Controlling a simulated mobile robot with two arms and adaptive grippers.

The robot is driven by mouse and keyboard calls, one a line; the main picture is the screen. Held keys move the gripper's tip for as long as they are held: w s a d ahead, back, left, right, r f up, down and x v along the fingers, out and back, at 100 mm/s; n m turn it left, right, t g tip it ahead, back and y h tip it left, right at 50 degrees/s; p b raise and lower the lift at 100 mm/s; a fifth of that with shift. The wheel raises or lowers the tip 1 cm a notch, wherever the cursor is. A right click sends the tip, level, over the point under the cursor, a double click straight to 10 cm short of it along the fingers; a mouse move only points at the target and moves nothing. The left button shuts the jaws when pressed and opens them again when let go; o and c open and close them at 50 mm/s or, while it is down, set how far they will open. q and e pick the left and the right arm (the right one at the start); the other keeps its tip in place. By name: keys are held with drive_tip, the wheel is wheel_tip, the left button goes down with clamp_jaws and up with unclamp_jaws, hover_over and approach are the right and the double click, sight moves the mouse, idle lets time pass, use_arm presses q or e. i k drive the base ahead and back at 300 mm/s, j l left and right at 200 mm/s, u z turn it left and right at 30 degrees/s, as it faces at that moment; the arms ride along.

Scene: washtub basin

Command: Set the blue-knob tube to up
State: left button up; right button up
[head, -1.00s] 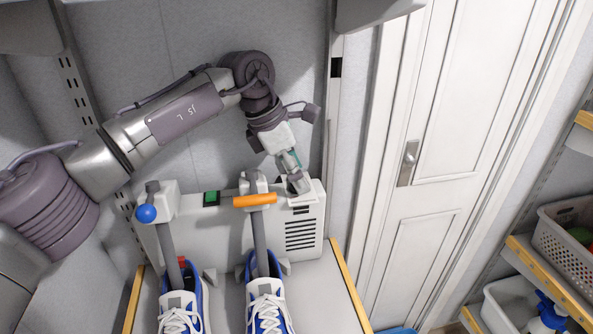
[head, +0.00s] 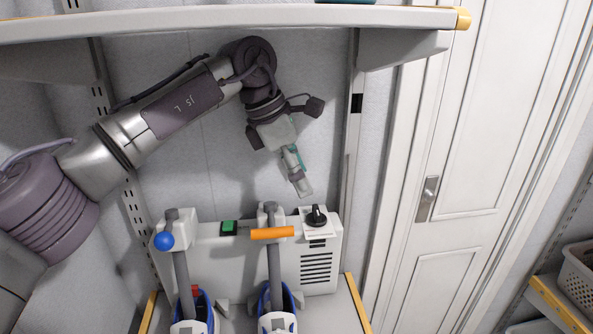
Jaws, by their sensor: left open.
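In the head view the blue knob (head: 164,241) sits at the upper left of a grey tube (head: 183,278). That tube points down from the white dryer unit (head: 207,243) into the left shoe (head: 190,325). A second tube (head: 274,275) with an orange handle (head: 272,233) points down into the right shoe (head: 278,321). My left gripper (head: 304,190) is open and empty, in the air just above the black dial (head: 316,216) on the unit's right end. My right gripper is not in view.
A green switch (head: 229,227) sits on the unit between the two tubes. A shelf (head: 230,22) hangs above my arm. A white door (head: 470,150) and a basket (head: 580,275) are to the right.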

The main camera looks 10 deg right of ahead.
sight(164, 240)
drive_tip(key=k, duration=1.5)
